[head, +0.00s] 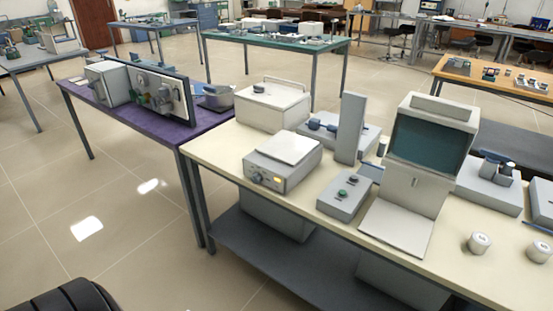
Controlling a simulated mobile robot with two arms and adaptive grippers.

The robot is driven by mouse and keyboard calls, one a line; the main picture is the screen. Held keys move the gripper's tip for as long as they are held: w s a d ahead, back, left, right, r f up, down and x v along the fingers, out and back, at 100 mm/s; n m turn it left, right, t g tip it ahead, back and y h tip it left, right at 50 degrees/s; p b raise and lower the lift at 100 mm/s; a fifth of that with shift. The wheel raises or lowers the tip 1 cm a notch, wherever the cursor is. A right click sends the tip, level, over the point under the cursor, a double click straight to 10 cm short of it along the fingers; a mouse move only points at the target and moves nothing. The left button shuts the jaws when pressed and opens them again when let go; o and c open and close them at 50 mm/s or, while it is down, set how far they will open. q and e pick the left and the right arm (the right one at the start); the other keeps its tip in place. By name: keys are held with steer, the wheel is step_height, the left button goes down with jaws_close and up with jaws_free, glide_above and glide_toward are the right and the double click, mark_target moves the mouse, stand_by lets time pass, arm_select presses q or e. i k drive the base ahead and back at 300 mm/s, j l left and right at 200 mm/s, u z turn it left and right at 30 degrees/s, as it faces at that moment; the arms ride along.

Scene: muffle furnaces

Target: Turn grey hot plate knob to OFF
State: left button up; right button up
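The grey hot plate (284,161) stands on the cream-topped table, left of its middle, with a pale square top plate. Its round knob (257,178) is on the front face, toward the left. A lit yellow indicator (277,180) is to the right of the knob. The knob's pointer and markings are too small to read. Neither of my grippers is in view, and nothing touches the knob.
A white lidded box (272,106) is behind. Open floor (115,215) lies front left.

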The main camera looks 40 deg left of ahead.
mark_target(257, 178)
steer(key=u, duration=1.3)
